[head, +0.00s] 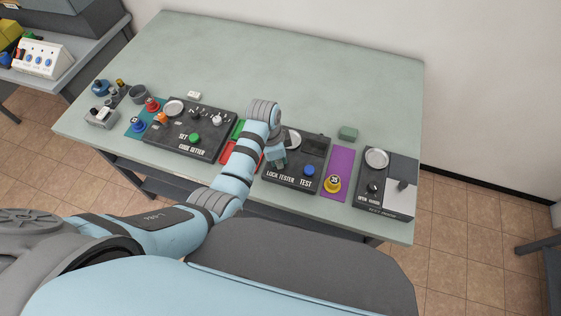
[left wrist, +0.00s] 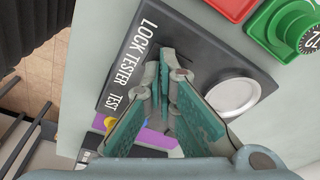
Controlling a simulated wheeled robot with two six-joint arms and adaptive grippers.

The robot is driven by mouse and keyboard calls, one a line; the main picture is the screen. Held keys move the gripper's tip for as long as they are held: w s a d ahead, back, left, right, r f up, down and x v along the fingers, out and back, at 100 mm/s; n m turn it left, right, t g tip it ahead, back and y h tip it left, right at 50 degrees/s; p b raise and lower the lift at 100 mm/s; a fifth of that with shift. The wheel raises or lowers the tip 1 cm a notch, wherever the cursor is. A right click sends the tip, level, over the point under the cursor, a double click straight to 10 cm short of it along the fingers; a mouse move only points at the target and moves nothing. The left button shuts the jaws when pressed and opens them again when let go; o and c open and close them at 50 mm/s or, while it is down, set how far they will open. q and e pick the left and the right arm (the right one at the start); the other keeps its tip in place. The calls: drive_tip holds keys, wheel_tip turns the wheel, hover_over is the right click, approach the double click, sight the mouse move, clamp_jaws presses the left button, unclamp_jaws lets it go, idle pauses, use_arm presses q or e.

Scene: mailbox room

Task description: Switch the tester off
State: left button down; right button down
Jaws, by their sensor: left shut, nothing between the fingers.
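The lock tester (head: 298,158) is a dark box on the table, with a round silver disc (head: 292,140), a dark window (head: 314,146) and a blue TEST button (head: 309,170). In the left wrist view, its dark top (left wrist: 203,42) and silver disc (left wrist: 234,95) lie beyond my fingers. My left gripper (head: 277,158) is over the tester's left part, near the disc; its teal fingers (left wrist: 168,58) are shut and empty. The tips point at the panel between lettering and disc; I cannot tell if they touch. No switch shows clearly; the fingers cover part of the panel. My right gripper is not in view.
The code setter (head: 190,130) stands left, with red and green mats between. A purple mat with a yellow lock (head: 332,184) and another dark device (head: 387,190) are right. The table's back (head: 290,60) is clear.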

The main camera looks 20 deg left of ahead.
use_arm(q)
wheel_tip(320, 180, up, 3)
drive_tip(key=p, duration=0.3)
drive_tip(key=shift+f, duration=0.2)
drive_tip(key=shift+w+r, duration=0.1)
drive_tip(key=shift+r, duration=2.1)
